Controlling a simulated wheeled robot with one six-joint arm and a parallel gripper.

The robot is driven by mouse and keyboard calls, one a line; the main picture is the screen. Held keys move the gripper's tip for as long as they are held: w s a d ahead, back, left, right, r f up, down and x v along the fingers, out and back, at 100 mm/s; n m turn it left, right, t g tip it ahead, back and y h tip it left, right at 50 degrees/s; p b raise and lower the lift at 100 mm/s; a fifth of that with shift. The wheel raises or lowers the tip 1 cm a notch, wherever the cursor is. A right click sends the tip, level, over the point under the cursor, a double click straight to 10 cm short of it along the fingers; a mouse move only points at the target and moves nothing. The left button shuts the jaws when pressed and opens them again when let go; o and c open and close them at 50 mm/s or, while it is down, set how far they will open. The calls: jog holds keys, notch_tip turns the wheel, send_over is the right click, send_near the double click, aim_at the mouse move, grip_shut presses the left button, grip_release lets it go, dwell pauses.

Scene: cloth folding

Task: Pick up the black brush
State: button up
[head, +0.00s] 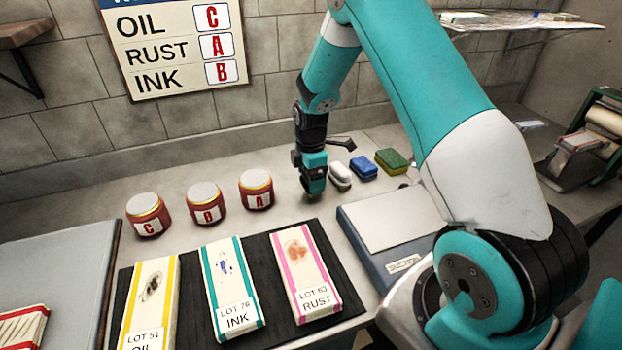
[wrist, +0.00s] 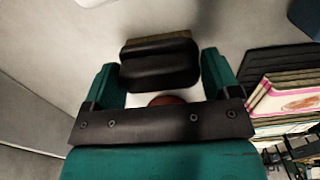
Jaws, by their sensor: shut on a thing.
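The black brush (wrist: 160,62) lies between the two fingers of my gripper (wrist: 162,80) in the wrist view, with its dark ridged top and a tan edge showing. The fingers are shut on it at its two ends. In the head view my gripper (head: 313,186) points down at the counter, just left of a white brush (head: 340,173). There the black brush is mostly hidden by the fingers, and I cannot tell whether it touches the counter.
A blue block (head: 363,168) and a green-yellow sponge (head: 391,161) sit right of the white brush. Red jars (head: 206,204) stand left of my gripper. Cloths on a dark mat (head: 262,250) and a grey suction plate (head: 388,222) lie in front.

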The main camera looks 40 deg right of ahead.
notch_tip(320, 180, up, 20)
jog(key=b, duration=0.2)
jog(key=shift+f, duration=0.1)
jog(key=o, duration=0.4)
jog(key=c, duration=0.3)
